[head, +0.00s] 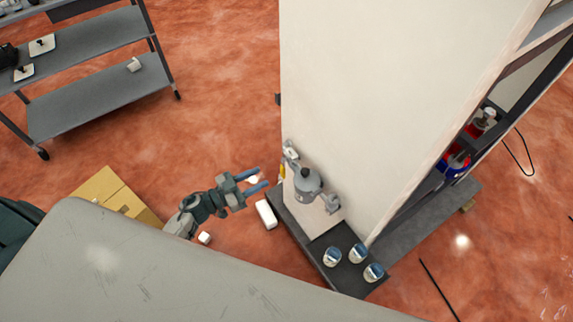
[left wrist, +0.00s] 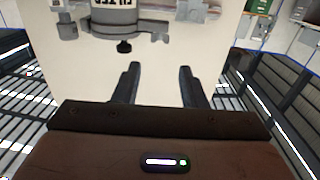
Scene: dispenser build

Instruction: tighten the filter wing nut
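The grey filter unit (head: 308,184) is mounted on the pale side panel of a tall cabinet. In the left wrist view its labelled body (left wrist: 113,14) shows upside down at the top, partly cut off. A small black knob, which looks like the wing nut (left wrist: 124,46), sticks out from the unit just beyond the fingers. My left gripper (head: 262,178) is open and empty, left of the filter unit and pointing towards the panel. Its two dark fingers (left wrist: 158,68) stand apart, and the knob lies beyond the left finger's tip. My right gripper is not in view.
Several small cups (head: 357,252) stand on a dark ledge (head: 318,240) below the filter. A white block (head: 266,214) lies on the floor by the cabinet (head: 390,90). A grey shelf cart (head: 95,95) and a cardboard box (head: 112,190) are at left. Open floor lies between.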

